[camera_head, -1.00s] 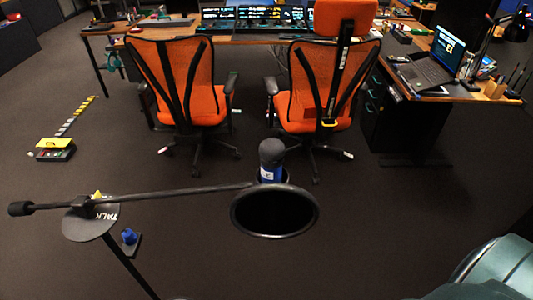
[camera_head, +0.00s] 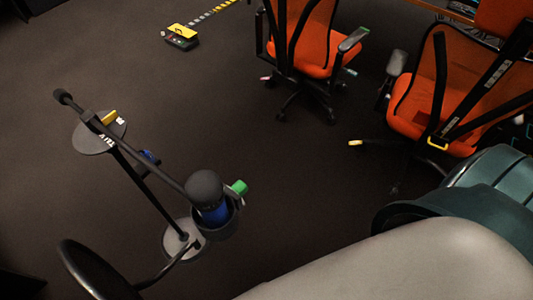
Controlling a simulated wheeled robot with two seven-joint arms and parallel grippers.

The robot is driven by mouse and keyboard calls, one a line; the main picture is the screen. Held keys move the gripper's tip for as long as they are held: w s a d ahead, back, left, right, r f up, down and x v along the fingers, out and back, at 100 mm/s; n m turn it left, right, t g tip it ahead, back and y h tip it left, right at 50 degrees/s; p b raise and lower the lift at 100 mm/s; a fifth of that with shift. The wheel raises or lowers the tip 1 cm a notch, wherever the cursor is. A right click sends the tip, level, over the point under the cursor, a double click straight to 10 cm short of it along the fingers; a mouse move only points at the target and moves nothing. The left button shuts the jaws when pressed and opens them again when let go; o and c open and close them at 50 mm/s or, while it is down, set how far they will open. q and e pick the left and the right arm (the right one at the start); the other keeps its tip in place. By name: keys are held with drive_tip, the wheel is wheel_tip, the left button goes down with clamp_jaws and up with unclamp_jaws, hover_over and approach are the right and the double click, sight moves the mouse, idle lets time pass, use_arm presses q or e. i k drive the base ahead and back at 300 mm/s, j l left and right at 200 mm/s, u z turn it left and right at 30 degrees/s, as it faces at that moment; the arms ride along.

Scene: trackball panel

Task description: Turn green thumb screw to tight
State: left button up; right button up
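The green thumb screw (camera_head: 239,187) shows as a small bright green piece beside the microphone (camera_head: 208,192), on its right. The microphone has a dark rounded head and a blue body, and sits in a dark holder on a slanted boom (camera_head: 150,150). The screw is partly hidden by the holder, and how tight it is cannot be told. The boom crosses a thin upright stand with a round pale base (camera_head: 184,240). Neither gripper is in view. A large grey and teal link of my own arm fills the lower right, apart from the screw in the picture.
A black ring-shaped filter (camera_head: 92,270) hangs at the lower left on a curved rod. A dark disc (camera_head: 99,132) with lettering and a yellow part sits near the boom's upper end. Orange chairs (camera_head: 300,40) stand at the top right. The floor around the stand is clear.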

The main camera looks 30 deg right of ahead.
sight(239, 188)
drive_tip(key=l+u, duration=0.25)
drive_tip(key=l, duration=0.15)
drive_tip(key=k+l+u, duration=0.25)
drive_tip(key=l, duration=0.15)
drive_tip(key=l+u, duration=0.3)
drive_tip(key=k+l+u, duration=0.25)
drive_tip(key=l, duration=0.15)
drive_tip(key=k+l+u, duration=0.25)
drive_tip(key=i+l, duration=0.05)
